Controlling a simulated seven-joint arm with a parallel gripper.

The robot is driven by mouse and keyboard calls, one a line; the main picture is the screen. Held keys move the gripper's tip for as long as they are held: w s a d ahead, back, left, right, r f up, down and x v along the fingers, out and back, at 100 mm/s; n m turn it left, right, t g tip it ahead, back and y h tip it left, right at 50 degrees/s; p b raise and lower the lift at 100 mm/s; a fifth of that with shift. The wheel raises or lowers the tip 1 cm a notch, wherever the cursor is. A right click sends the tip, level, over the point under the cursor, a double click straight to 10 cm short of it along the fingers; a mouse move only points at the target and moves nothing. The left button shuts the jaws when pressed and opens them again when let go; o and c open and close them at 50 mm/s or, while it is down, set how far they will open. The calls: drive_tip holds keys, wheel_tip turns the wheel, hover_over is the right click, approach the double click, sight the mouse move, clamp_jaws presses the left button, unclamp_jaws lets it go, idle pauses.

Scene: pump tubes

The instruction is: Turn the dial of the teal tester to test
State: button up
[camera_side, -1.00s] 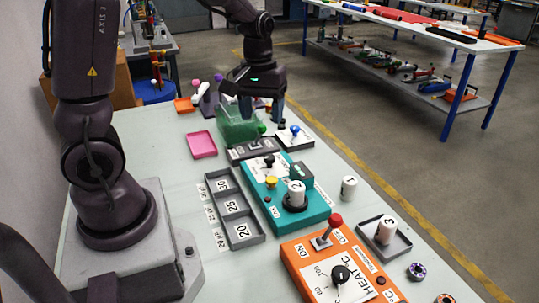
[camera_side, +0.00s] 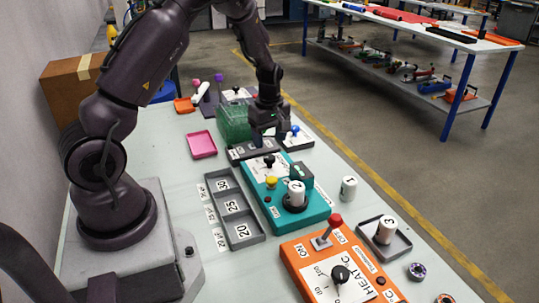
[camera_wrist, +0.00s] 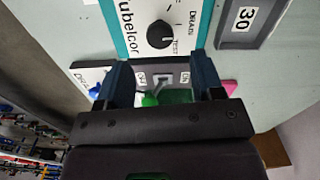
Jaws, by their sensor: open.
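The teal tester (camera_side: 312,212) lies on the bench in the side view, with a white cylinder marked 2 (camera_side: 296,190) on it and a yellow button. Its black dial (camera_side: 269,161) is on a white panel at the far end. In the wrist view the dial (camera_wrist: 160,34) sits near DRAIN and TEST labels; its exact pointing is too small to tell. My gripper (camera_side: 268,138) is open and empty, just beyond the dial and apart from it. In the wrist view its fingers (camera_wrist: 162,72) are spread below the dial.
A grey switch box (camera_side: 252,150) and a green bin (camera_side: 233,124) are close by my gripper. The orange heater (camera_side: 318,262) stands nearer, and a three-slot tray (camera_side: 240,232) lies left.

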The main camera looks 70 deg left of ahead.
sight(269, 157)
wheel_tip(269, 157, down, 6)
drive_tip(key=shift+r, duration=0.1)
drive_tip(key=c, duration=0.9)
drive_tip(key=shift+m, duration=0.4)
drive_tip(key=m, duration=1.1)
drive_tip(key=shift+m, duration=0.3)
